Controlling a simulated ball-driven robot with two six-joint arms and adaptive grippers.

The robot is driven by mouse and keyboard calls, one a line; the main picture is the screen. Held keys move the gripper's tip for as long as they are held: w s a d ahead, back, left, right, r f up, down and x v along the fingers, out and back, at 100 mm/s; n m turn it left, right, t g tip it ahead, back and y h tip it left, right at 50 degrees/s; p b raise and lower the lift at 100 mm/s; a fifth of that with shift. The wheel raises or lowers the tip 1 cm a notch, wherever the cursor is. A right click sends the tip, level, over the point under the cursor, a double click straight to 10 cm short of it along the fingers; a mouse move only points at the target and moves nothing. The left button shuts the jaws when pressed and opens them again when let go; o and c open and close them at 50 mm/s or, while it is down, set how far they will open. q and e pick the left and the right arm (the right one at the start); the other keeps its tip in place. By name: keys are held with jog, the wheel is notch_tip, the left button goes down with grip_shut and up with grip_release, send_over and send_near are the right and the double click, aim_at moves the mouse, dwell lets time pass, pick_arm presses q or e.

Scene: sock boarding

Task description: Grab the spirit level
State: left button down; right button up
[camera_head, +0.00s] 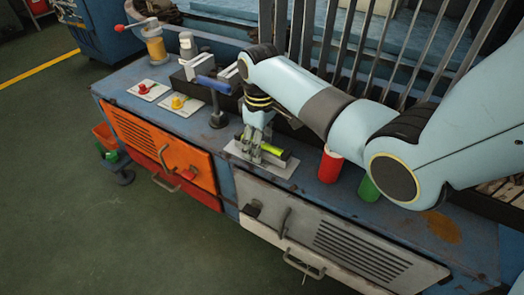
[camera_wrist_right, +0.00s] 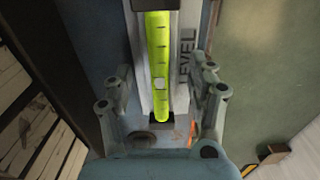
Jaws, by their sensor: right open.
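The spirit level (camera_head: 273,152) is a yellow-green bar with dark ends. It lies on a pale plate (camera_head: 284,170) on the blue workbench. In the right wrist view the level (camera_wrist_right: 159,60) runs up the middle, beside the printed word LEVEL. My right gripper (camera_head: 253,151) is open and reaches down over the level, partly hiding it in the head view. In the right wrist view its fingers (camera_wrist_right: 160,88) stand on either side of the level, with gaps showing. Whether they touch the plate I cannot tell. My left gripper is not in view.
A red cylinder (camera_head: 330,166) and a green one (camera_head: 368,189) stand right of the plate. A blue-handled tool (camera_head: 214,86) stands to the left, near two pale plates with red (camera_head: 145,89) and yellow (camera_head: 178,103) items. Dark bars rise behind the bench.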

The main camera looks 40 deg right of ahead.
jog(key=shift+f, duration=0.1)
grip_shut()
dwell(0.4)
